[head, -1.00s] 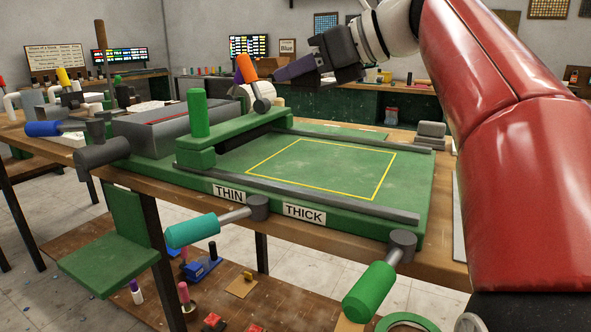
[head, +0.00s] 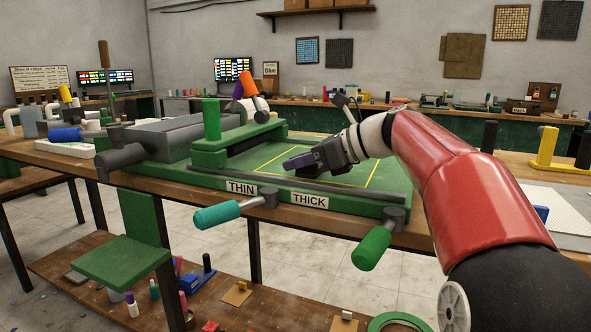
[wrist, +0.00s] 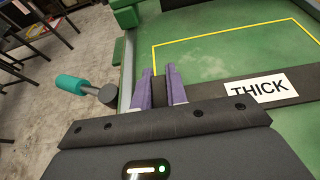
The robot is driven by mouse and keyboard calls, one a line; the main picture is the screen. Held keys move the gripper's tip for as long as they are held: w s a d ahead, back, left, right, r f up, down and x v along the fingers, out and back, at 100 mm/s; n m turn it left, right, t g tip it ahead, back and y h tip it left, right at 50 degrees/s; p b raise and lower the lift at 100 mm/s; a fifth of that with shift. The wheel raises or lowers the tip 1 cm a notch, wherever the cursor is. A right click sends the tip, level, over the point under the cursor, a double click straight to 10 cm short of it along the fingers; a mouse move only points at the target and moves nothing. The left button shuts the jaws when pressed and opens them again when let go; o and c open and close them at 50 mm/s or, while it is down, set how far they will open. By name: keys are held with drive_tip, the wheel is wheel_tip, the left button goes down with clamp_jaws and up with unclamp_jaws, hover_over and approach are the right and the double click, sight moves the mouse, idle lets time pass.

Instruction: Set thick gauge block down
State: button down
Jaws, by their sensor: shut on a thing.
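My gripper (head: 298,162) is shut on a dark block, the gauge block (wrist: 159,93), which shows between the purple fingers in the wrist view. In the head view the block is hard to tell apart from the gripper. The gripper is over the green bed (head: 262,150), close to the front rail (head: 300,188) and the yellow outline (head: 372,180). A THICK label (head: 310,200) and a THIN label (head: 241,188) sit on the bed's front side. Whether the block touches anything below is unclear.
A green carriage with an upright handle (head: 212,120) stands at the bed's left end. A cyan-handled lever (head: 217,215) and a green-handled lever (head: 372,247) stick out in front. A grey box (head: 165,140) lies further left. The outlined bed area looks clear.

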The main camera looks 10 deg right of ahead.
drive_tip(key=shift+r, duration=0.2)
drive_tip(key=shift+f, duration=0.2)
drive_tip(key=c, duration=1.4)
unclamp_jaws()
drive_tip(key=shift+r, duration=0.15)
drive_tip(key=shift+s+d+r, duration=0.1)
drive_tip(key=shift+s+d, duration=0.1)
drive_tip(key=p+v, duration=0.1)
drive_tip(key=v, duration=1)
drive_tip(key=shift+s+d, duration=0.15)
